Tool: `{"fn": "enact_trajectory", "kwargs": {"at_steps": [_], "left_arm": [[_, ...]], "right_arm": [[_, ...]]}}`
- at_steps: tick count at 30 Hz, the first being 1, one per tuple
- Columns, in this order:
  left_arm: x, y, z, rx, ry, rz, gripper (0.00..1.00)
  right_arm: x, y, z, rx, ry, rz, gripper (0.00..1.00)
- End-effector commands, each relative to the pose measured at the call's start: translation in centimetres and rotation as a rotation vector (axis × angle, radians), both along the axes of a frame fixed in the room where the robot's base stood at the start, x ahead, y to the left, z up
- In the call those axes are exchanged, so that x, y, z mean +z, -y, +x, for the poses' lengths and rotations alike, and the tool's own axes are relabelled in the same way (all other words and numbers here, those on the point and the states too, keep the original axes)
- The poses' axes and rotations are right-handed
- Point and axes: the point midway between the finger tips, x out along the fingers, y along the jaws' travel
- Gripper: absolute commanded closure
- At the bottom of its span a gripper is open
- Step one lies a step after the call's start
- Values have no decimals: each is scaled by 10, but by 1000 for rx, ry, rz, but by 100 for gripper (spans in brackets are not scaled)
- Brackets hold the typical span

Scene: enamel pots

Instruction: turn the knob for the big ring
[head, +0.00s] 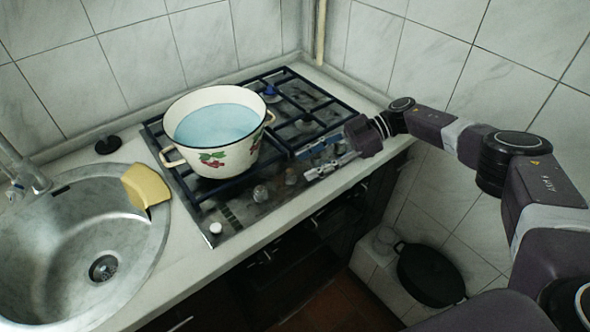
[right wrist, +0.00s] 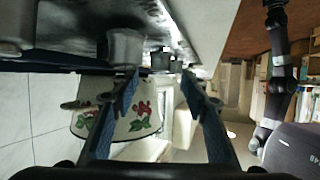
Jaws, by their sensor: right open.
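My right gripper (head: 320,167) reaches in from the right to the stove's front edge and is open. In the right wrist view, its two blue-grey fingers (right wrist: 160,80) are apart with nothing held between them. A grey knob (right wrist: 127,47) is close by the left finger's tip; whether they touch is unclear. Another knob (right wrist: 160,60) shows farther off, in the gap between the fingertips. In the head view, a knob (head: 260,193) and a second knob (head: 291,176) stand on the front strip, left of the gripper. I cannot tell which knob serves the big ring. My left gripper is not visible.
A white enamel pot (head: 200,150) with berry decoration and bluish contents stands on the hob's left side. The hob (head: 235,215) has dark grates. A sink (head: 60,250) with a yellow sponge (head: 147,186) is at left. A tiled wall closes the right side.

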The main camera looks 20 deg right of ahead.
Motion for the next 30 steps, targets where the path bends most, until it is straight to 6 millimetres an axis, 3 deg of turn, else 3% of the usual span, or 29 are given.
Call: {"fn": "enact_trajectory", "kwargs": {"at_steps": [3, 10, 30], "left_arm": [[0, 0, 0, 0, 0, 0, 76], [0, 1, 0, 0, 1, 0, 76], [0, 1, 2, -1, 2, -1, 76]], "right_arm": [[10, 24, 0, -3, 2, 0, 58], [20, 49, -2, 0, 1, -1, 58], [22, 54, -3, 1, 0, 0, 58]]}}
